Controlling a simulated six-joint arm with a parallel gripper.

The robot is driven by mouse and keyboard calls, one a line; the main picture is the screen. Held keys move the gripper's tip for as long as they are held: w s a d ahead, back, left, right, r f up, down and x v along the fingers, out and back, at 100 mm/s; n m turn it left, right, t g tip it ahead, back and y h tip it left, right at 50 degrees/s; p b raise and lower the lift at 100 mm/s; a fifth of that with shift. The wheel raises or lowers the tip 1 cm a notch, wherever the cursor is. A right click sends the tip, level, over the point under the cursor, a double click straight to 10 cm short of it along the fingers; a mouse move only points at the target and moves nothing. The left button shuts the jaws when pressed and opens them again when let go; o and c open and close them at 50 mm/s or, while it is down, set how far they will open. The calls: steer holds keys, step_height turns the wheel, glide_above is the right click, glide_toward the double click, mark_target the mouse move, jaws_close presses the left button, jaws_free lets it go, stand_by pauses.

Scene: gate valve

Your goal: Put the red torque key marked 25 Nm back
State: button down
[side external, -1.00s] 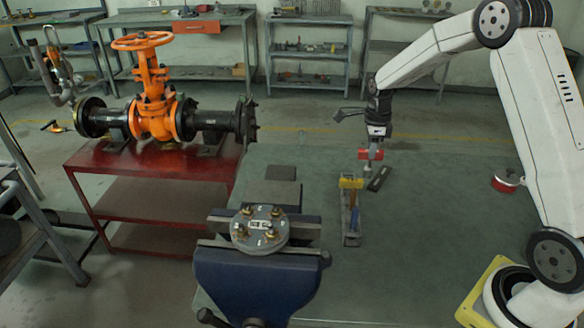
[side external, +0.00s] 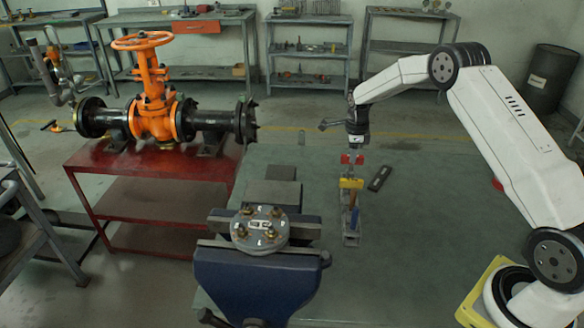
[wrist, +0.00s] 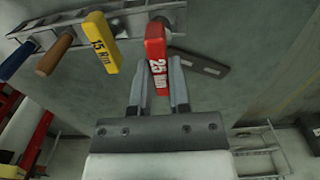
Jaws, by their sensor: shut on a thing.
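The red torque key marked 25 Nm (wrist: 155,58) is held between the fingers of my gripper (wrist: 158,80). In the side view the red key (side external: 346,158) is upright below my gripper (side external: 354,148), just behind the yellow key. The grey tool rack (side external: 351,236) stands on the bench; in the wrist view the rack (wrist: 75,22) reaches past the red key at its right end. I cannot tell whether the red key's lower end is in the rack or above it. The yellow key marked 15 Nm (wrist: 101,43) stands in the rack beside the red key.
Blue-handled (wrist: 20,62) and brown-handled (wrist: 55,55) tools are in the rack. A dark flat bar (side external: 380,178) lies right of it. A vise (side external: 258,275) with a round flange (side external: 260,229) stands to the left. The bench (side external: 440,230) is clear on the right.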

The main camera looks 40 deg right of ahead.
steer(key=shift+w, duration=0.1)
steer(key=shift+w+d+f, duration=0.1)
steer(key=shift+w+f, duration=0.1)
steer(key=shift+f, duration=1.65)
steer(key=shift+f, duration=0.1)
steer(key=c, duration=0.6)
jaws_free()
step_height(320, 180, up, 12)
steer(key=shift+r, duration=0.15)
